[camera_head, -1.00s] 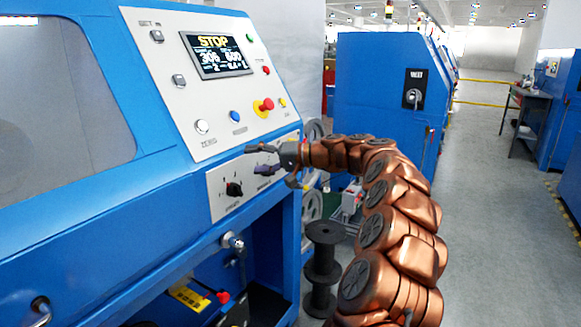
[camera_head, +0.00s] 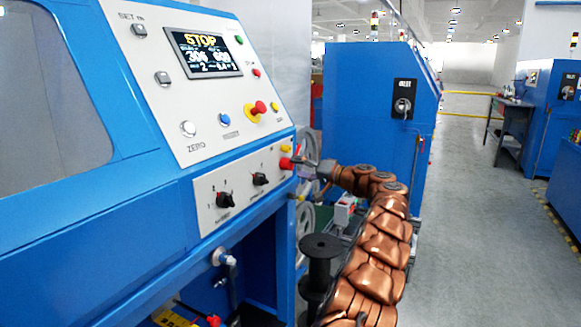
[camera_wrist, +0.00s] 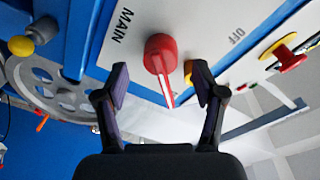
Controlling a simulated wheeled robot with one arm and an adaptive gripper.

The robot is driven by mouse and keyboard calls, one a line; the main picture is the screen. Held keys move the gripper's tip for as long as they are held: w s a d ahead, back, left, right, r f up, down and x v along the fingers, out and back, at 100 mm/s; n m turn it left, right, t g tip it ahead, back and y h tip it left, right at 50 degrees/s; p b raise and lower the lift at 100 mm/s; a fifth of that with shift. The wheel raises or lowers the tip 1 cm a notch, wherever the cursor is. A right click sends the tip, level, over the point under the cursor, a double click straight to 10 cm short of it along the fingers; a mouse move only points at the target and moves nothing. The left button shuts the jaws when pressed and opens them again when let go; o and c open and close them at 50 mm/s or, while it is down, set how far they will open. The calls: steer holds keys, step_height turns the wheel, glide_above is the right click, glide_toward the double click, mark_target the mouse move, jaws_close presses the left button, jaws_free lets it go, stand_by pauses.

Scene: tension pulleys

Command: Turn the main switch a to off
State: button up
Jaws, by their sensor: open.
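The main switch is a red rotary knob (camera_wrist: 160,55) with a white pointer line, in the wrist view beside the word MAIN. Its pointer faces down the picture, towards my gripper, and the word OFF (camera_wrist: 237,36) is printed to the right. In the head view the red switch (camera_head: 286,163) sits at the right end of the lower panel. My gripper (camera_wrist: 160,84) is open, with one dark finger on each side of the switch's lower part and a visible gap on both sides. In the head view my gripper (camera_head: 308,164) is right beside the switch.
Black knobs (camera_head: 225,200) sit left on the same panel. A red emergency button (camera_head: 258,108) with a yellow collar is above. A yellow button (camera_wrist: 189,72) lies close behind the right finger. A grey pulley wheel (camera_wrist: 55,85) stands left in the wrist view. A dark spool (camera_head: 319,262) stands below.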

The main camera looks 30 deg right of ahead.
mark_target(290, 165)
steer(key=shift+x, duration=2)
steer(key=shift+a, duration=0.1)
jaws_close()
